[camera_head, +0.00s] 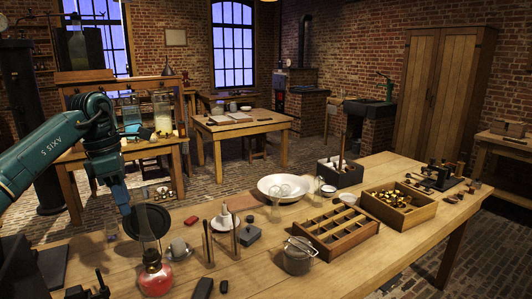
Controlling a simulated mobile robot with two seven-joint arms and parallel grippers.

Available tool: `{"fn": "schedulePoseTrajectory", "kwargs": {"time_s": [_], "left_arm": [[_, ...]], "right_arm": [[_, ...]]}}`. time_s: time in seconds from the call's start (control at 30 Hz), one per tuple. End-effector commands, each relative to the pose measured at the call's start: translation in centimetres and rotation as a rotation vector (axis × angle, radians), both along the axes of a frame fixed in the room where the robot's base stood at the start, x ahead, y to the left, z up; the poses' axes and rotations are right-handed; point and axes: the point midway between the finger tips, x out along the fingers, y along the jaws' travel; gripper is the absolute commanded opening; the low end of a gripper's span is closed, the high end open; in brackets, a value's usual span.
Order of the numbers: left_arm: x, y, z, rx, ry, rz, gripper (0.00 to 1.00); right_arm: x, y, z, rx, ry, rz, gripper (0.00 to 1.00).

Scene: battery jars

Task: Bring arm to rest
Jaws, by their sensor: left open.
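My left arm, teal, comes in from the left edge, bends at the wrist and hangs down over the near left of the workbench (350,262). My left gripper (124,208) is at its lower end, pointing down beside a dark round disc (148,222). I see nothing held in it; its fingertips are small and partly unclear.
Near the arm are a small grey pot (178,248) and upright rods. Further right are a lidded metal pot (297,256), a white bowl (283,188), a divided wooden tray (325,235) and a crate of small parts (398,207). A table with glass jars (163,113) stands behind.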

Motion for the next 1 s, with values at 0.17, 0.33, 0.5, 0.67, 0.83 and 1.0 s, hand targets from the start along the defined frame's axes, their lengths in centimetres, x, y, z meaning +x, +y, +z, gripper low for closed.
{"fn": "schedulePoseTrajectory", "kwargs": {"time_s": [0.17, 0.33, 0.5, 0.67, 0.83, 1.0], "left_arm": [[0.1, -8.5, -6.9, -0.261, 0.009, -0.056, 0.46], [-2.6, -19.0, -12.4, -0.662, 0.075, -0.014, 0.46], [-6.3, -27.2, -14.5, -1.115, 0.224, 0.197, 0.46], [-8.5, -30.2, -14.8, -1.493, 0.422, 0.541, 0.46], [-9.5, -28.8, -16.9, -1.796, 0.670, 1.042, 0.46], [-11.4, -24.4, -22.4, -1.953, 0.928, 1.659, 0.46]], "right_arm": [[0.8, 0.0, 0.5, 0.000, -0.019, 0.000, 0.36], [1.2, 0.0, 0.8, 0.001, -0.029, -0.001, 0.36], [0.7, 0.0, 0.6, 0.000, -0.018, -0.001, 0.36], [0.7, 0.0, 0.5, 0.000, -0.018, -0.001, 0.36], [0.7, -0.1, 0.5, 0.000, -0.017, -0.001, 0.36], [0.6, -0.1, 0.4, -0.001, -0.015, -0.001, 0.36]]}}
